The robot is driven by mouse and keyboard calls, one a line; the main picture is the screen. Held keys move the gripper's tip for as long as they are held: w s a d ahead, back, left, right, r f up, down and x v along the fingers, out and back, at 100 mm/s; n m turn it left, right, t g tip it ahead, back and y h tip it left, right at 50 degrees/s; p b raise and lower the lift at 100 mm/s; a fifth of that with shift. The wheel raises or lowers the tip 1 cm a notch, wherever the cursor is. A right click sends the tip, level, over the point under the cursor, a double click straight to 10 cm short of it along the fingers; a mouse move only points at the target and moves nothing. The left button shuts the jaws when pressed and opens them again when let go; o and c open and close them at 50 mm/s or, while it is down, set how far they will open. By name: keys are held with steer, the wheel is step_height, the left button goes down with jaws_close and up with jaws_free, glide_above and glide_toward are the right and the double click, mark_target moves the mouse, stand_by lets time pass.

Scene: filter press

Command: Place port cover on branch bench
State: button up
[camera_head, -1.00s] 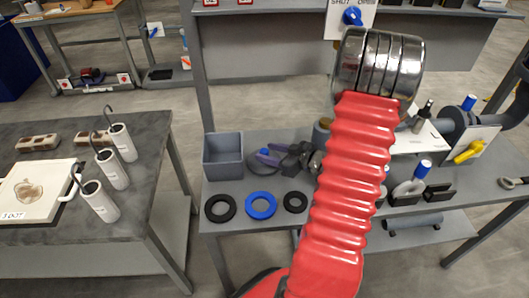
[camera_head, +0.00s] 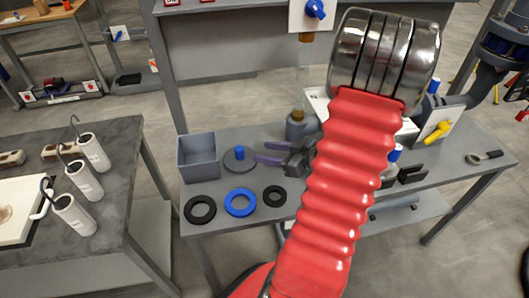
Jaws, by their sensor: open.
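The port cover, a dark grey disc with a blue knob (camera_head: 239,154), lies flat on the branch bench (camera_head: 222,215), between the grey bin and my gripper. My gripper (camera_head: 260,152) is open, its two purple fingers pointing left towards the cover. The fingertips appear just clear of the knob, with nothing between them. My red arm sleeve and metal wrist hide the middle of the bench and part of the gripper body.
A grey bin (camera_head: 198,157) stands left of the cover. Black rings (camera_head: 200,209) (camera_head: 274,196) and a blue ring (camera_head: 240,202) lie in front. A valve with a yellow handle (camera_head: 437,131) stands right. Another table (camera_head: 110,205) with white cylinders is at left.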

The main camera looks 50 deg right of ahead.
stand_by(0.6)
steer(key=w+d+r+g+h, duration=0.1)
steer(key=w+r+g+h, duration=0.1)
steer(key=w+r+h, duration=0.4)
steer(key=w+a+r+m+g+h, duration=0.2)
steer(key=a+r, duration=0.3)
steer(key=r, duration=0.4)
steer(key=s+a+g+y, duration=0.1)
steer(key=s+a, duration=0.4)
steer(key=a, duration=0.4)
steer(key=s+a+r+g+y, duration=0.1)
steer(key=s+a+y, duration=0.1)
steer(key=s+a, duration=0.3)
steer(key=s+a+r+g+y, duration=0.1)
steer(key=s+a, duration=0.4)
steer(key=a, duration=0.8)
steer(key=shift+s+a+r+g+y, duration=0.15)
steer(key=shift+a+r+g+y, duration=0.2)
steer(key=shift+y, duration=0.35)
steer(key=shift+d+f, duration=0.1)
steer(key=shift+d, duration=0.05)
steer(key=shift+c, duration=0.4)
